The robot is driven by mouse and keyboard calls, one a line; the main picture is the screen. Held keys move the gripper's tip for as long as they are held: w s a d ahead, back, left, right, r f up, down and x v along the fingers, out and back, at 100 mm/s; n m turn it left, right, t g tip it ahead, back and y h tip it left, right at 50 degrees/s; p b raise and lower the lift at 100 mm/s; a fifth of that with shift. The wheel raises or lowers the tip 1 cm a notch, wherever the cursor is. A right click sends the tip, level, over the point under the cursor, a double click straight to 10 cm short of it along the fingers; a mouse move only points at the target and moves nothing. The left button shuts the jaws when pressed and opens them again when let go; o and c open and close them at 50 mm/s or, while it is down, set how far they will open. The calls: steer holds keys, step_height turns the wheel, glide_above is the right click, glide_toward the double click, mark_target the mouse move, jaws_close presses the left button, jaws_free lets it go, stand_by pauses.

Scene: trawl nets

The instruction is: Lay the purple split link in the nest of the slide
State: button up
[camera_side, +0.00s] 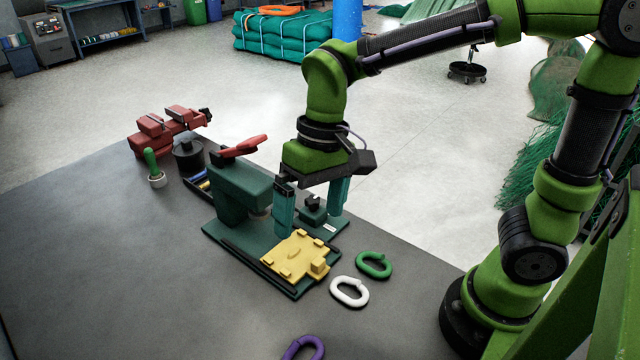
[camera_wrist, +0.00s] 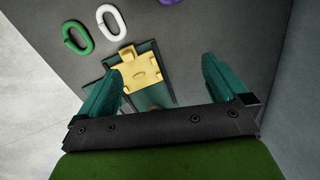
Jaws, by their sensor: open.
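The purple split link (camera_side: 303,347) lies on the dark table at the bottom edge of the side view, partly cut off. It also shows at the top edge of the wrist view (camera_wrist: 168,1). The yellow slide (camera_side: 296,254) sits on the green press base, with raised blocks around an oval nest in its middle; no link lies in it. My gripper (camera_side: 311,222) is open and empty above the press base, beside the slide. In the wrist view the slide (camera_wrist: 134,72) shows between and beyond the two teal fingers.
A white link (camera_side: 349,291) and a green link (camera_side: 373,264) lie flat on the table right of the slide. The green press (camera_side: 240,190) with a red lever stands left of my gripper. The front-left table is clear.

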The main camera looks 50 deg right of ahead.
steer(key=s+d+r+m+t, duration=0.1)
steer(key=s+d+r+t, duration=0.1)
steer(key=d, duration=0.3)
steer(key=s+d+r+m+t, duration=0.1)
steer(key=s+d+r+t, duration=0.1)
steer(key=d+t, duration=0.2)
steer(key=shift+d+r+t, duration=0.25)
steer(key=shift+d+t, duration=0.05)
steer(key=shift+d, duration=0.55)
steer(key=shift+s+d+t, duration=0.4)
steer(key=shift+d, duration=0.05)
steer(key=shift+c, duration=1.2)
steer(key=shift+a, duration=0.1)
